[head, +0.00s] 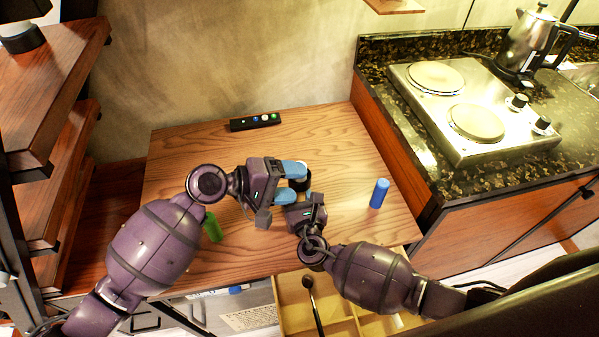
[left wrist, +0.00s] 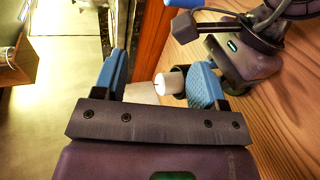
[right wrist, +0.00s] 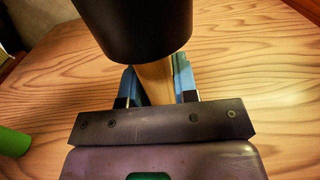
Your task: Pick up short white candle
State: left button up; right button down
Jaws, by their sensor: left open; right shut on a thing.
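The short white candle (left wrist: 172,83), with a dark wick, lies between the fingers of my left gripper (left wrist: 158,88) in the left wrist view. It stands in a black cup-like holder. My left gripper is open around the candle, the right-hand finger close beside it; I cannot tell whether they touch. The black holder (right wrist: 135,25) is large in the right wrist view, with a tan stem (right wrist: 155,80) below it. My right gripper (right wrist: 157,90) is shut on that stem. In the head view both grippers meet above the table, and the blue fingers mostly hide the candle.
The wooden table (head: 335,140) carries a green cylinder (head: 213,228), a blue cylinder (head: 379,193) and a black strip with buttons (head: 255,122). A counter with a stove (head: 450,95) and kettle (head: 528,45) stands right. An open compartmented drawer (head: 345,318) is in front.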

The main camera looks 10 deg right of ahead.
pick_arm(q)
jog(key=s+a+f+n+t+h, duration=0.1)
jog(key=a+f+n+t, duration=0.2)
jog(key=n, duration=0.9)
jog(key=s+a+f+n+t, duration=0.1)
jog(key=a+n+t, duration=0.4)
jog(key=n, duration=0.6)
jog(key=shift+t, duration=0.5)
jog(key=shift+w+r+x, duration=0.1)
jog(key=shift+r+x, duration=0.1)
jog(key=shift+x, duration=3.05)
jog(key=shift+w+r+x, duration=0.1)
jog(key=shift+r+x, duration=0.1)
jog(key=shift+x, duration=3.1)
jog(key=shift+a, duration=0.15)
